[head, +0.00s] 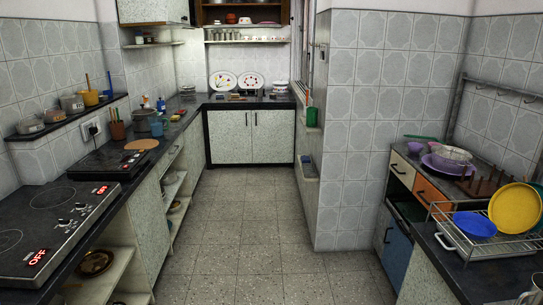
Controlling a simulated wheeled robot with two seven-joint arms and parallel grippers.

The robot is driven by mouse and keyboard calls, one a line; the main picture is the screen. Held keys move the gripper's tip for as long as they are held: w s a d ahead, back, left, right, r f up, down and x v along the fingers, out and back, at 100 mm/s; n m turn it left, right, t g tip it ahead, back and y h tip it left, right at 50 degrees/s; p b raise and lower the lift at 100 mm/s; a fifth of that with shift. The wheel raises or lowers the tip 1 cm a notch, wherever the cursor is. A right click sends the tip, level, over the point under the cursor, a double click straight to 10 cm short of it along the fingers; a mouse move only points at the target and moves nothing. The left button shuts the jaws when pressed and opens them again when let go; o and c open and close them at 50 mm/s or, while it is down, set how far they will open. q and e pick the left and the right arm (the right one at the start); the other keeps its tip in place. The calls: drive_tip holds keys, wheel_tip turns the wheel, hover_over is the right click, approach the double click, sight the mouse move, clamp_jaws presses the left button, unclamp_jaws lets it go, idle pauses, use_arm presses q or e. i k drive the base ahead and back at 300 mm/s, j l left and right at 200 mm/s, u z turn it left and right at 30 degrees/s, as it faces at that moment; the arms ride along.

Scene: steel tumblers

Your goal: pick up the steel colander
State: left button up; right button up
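A pale grey, round bowl-like piece (453,153) sits on the right-hand counter, on top of or just behind a purple basin (446,165). It looks like the steel colander, but it is too small in the head view for me to make out its holes. Neither of my grippers shows in the head view.
Beside the purple basin are a peg rack (482,186) and a wire dish rack (492,246) with a yellow plate (515,209) and a blue bowl (475,224). A black cooktop (48,236) lies on the left counter. The tiled floor (248,235) between the counters is clear.

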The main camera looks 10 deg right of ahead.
sight(450, 160)
drive_tip(key=i, duration=3.2)
drive_tip(key=z, duration=3.75)
